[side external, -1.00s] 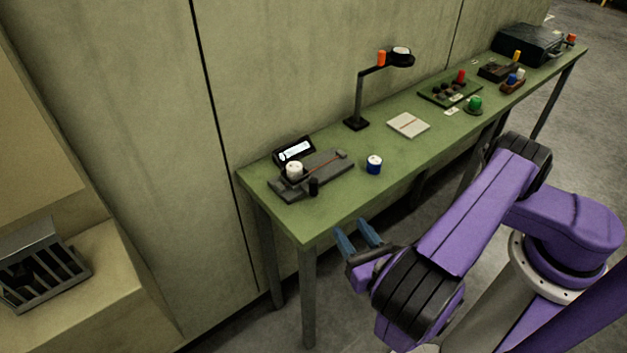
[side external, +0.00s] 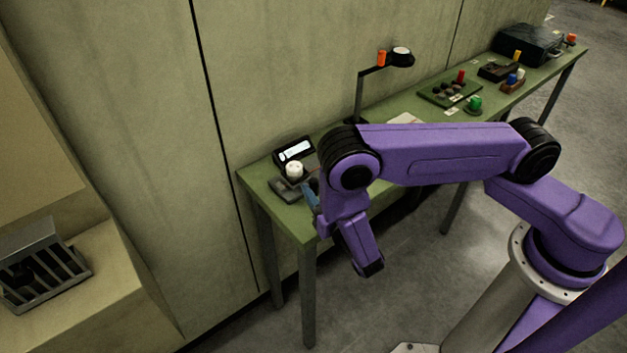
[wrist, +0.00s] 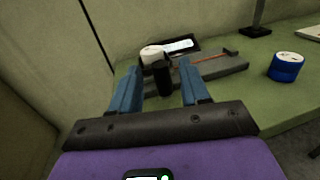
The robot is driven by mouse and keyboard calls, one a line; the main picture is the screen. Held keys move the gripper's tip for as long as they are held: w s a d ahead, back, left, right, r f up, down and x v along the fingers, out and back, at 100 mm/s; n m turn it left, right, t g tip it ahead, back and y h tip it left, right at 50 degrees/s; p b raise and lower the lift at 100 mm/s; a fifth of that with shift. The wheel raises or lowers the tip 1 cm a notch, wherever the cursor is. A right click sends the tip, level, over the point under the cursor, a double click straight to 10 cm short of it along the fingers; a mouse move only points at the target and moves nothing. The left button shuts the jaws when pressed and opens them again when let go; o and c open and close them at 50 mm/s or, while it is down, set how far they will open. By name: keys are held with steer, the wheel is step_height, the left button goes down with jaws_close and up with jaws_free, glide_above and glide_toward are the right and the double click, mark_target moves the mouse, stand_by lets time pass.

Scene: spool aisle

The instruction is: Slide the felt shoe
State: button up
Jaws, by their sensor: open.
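A grey slide fixture (wrist: 215,67) with a red line along its top lies on the green table; it shows partly in the side view (side external: 283,190). A white-topped cylinder (wrist: 152,53) stands at its left end, also seen in the side view (side external: 294,170). A black upright post (wrist: 162,77) stands in front of it. I cannot tell which part is the felt shoe. My gripper (wrist: 160,88) is open, its blue fingers either side of the post in the wrist view, not visibly touching it. In the side view my gripper (side external: 311,196) is at the table's front edge, partly hidden.
A lit display (side external: 294,151) stands behind the fixture. A blue cylinder with a white top (wrist: 286,66) stands to the right. A lamp-like stand (side external: 360,95) is farther back. More small items and a black case (side external: 527,43) sit toward the far end.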

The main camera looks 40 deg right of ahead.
mark_target(316, 184)
steer(key=shift+x, duration=1.8)
jaws_close()
steer(key=d, duration=0.7)
steer(key=shift+d, duration=0.15)
jaws_free()
steer(key=shift+s, duration=0.15)
steer(key=v, duration=1.7)
